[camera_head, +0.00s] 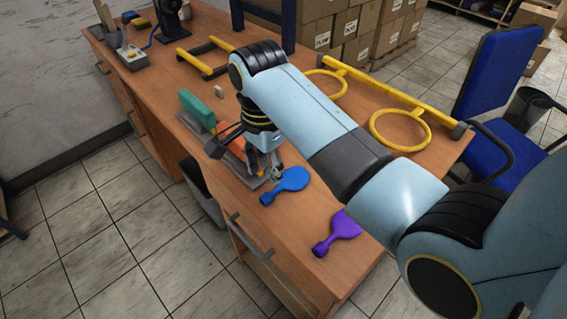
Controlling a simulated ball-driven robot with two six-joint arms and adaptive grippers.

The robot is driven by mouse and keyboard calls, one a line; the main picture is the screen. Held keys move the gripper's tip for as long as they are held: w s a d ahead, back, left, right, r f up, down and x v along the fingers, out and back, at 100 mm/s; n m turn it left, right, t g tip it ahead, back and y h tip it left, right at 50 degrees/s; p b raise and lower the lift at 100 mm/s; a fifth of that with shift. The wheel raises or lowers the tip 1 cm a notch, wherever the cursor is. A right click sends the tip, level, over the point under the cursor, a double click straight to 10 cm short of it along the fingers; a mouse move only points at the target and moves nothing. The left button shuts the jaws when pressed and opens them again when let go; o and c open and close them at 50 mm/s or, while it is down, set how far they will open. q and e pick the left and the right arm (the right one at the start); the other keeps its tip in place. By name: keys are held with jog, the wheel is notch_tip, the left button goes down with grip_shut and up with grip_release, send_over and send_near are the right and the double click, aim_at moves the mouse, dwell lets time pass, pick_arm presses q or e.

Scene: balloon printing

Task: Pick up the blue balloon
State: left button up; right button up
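The blue balloon (291,181) lies flat and deflated near the front edge of the wooden table, its neck pointing to the lower left. My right gripper (264,172) is low over the table, just to the upper left of the blue balloon. Its fingers point down, and I cannot tell whether they touch the balloon or how far they are apart. My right arm crosses the picture from the lower right and hides part of the table. My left gripper is not in view.
A purple balloon (345,226) lies right of the blue one, partly by my arm. An orange and green device (197,108) stands left of the gripper. Yellow ring frames (427,137) lie on the table (300,235). A blue chair (497,75) stands at the right.

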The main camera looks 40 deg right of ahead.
aim_at(269, 194)
notch_tip(269, 194, down, 2)
jog(key=shift+s+f, duration=0.1)
jog(key=shift+f, duration=0.45)
notch_tip(269, 194, down, 5)
jog(key=shift+s+f, duration=0.1)
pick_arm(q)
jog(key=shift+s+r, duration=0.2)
pick_arm(e)
jog(key=c, duration=0.5)
